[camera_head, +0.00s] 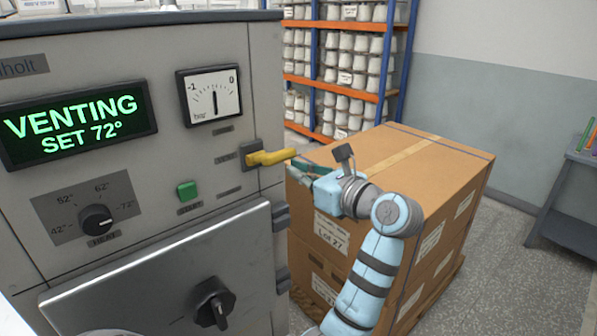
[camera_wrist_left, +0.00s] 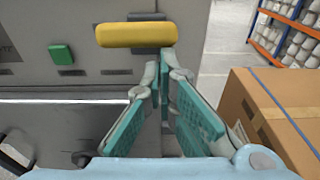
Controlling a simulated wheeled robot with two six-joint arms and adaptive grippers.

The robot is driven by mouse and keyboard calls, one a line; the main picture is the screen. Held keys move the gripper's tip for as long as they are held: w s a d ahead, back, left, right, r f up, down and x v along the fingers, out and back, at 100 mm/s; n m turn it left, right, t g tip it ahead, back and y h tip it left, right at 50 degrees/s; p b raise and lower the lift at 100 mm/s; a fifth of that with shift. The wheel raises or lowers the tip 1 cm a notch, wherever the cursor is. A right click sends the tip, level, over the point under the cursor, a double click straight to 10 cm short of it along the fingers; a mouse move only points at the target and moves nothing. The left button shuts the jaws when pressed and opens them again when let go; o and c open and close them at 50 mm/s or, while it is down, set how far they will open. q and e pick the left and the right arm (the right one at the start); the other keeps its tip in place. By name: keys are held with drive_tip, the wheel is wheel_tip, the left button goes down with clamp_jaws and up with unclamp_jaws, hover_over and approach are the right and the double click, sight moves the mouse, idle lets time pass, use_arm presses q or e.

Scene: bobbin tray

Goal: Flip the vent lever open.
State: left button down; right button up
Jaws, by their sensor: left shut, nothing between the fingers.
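The yellow vent lever (camera_head: 271,157) sticks out sideways from a dark mount at the right edge of the machine's front panel. It also shows in the wrist view as a horizontal yellow bar (camera_wrist_left: 137,35). My left gripper (camera_head: 294,166), with teal finger pads, is shut and empty, just right of the lever's free end. In the wrist view the fingertips (camera_wrist_left: 166,70) sit just below the lever's right end. I cannot tell whether they touch it. The green-lit display (camera_head: 82,122) reads "VENTING SET 72°". My right gripper is out of view.
Below is a metal door (camera_head: 160,285) with a black knob. A large cardboard box (camera_head: 400,165) stands behind my left arm. Orange shelving (camera_head: 340,82) is farther back.

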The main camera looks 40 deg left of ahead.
sight(291, 150)
use_arm(q)
drive_tip(key=shift+a+r, duration=0.2)
drive_tip(key=shift+r, duration=0.65)
drive_tip(key=shift+a+r, duration=0.2)
drive_tip(key=shift+r, duration=0.6)
drive_tip(key=shift+w+r, duration=0.1)
drive_tip(key=shift+r, duration=0.1)
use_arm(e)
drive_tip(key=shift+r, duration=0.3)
use_arm(q)
drive_tip(key=shift+r, duration=0.2)
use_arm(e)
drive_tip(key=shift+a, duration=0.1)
